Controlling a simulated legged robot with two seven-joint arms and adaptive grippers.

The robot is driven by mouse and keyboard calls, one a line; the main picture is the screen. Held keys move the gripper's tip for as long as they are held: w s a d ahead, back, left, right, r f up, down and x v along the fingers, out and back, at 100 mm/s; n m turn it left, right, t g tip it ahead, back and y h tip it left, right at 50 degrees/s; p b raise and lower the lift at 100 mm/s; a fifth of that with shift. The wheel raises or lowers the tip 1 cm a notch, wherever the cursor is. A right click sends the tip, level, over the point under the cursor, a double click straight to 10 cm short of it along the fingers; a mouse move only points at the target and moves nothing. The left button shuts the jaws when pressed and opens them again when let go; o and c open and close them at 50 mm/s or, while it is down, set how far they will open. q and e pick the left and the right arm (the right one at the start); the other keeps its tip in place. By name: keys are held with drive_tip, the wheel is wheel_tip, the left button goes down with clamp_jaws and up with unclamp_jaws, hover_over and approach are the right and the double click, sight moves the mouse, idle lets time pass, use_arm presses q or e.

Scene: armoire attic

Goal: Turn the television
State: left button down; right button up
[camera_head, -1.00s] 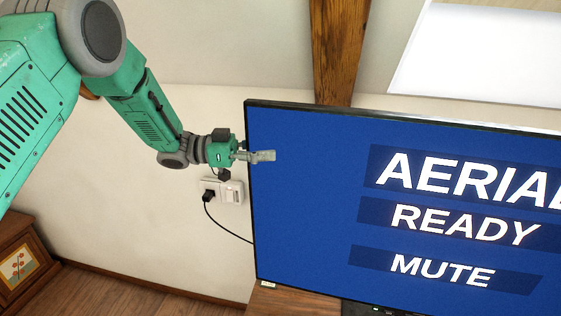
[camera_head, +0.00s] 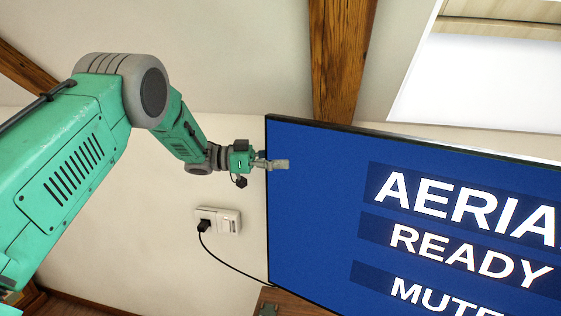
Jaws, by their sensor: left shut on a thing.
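The television (camera_head: 325,200) fills the right of the head view. Its blue screen shows white words such as "READY", and its right side runs out of the picture. My left gripper (camera_head: 277,165) is at the television's left edge, on the upper half. It is shut on that edge, with one finger showing in front of the screen. The finger behind the edge is hidden. My right gripper is not in view.
A wall socket (camera_head: 219,220) with a black plug and cable (camera_head: 232,267) is left of the television. A wooden stand (camera_head: 287,302) shows below it. A wooden beam (camera_head: 338,60) rises behind, and a bright window (camera_head: 470,85) is at upper right.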

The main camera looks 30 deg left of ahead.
use_arm(q)
drive_tip(key=shift+w+d, duration=0.1)
drive_tip(key=shift+d, duration=0.05)
drive_tip(key=c, duration=1.3)
unclamp_jaws()
drive_tip(key=shift+w+d, duration=0.15)
drive_tip(key=shift+d, duration=0.05)
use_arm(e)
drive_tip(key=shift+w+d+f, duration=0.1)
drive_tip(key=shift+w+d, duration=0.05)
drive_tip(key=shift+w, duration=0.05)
use_arm(q)
drive_tip(key=shift+s+a, duration=0.25)
drive_tip(key=shift+a, duration=0.2)
drive_tip(key=v, duration=1.1)
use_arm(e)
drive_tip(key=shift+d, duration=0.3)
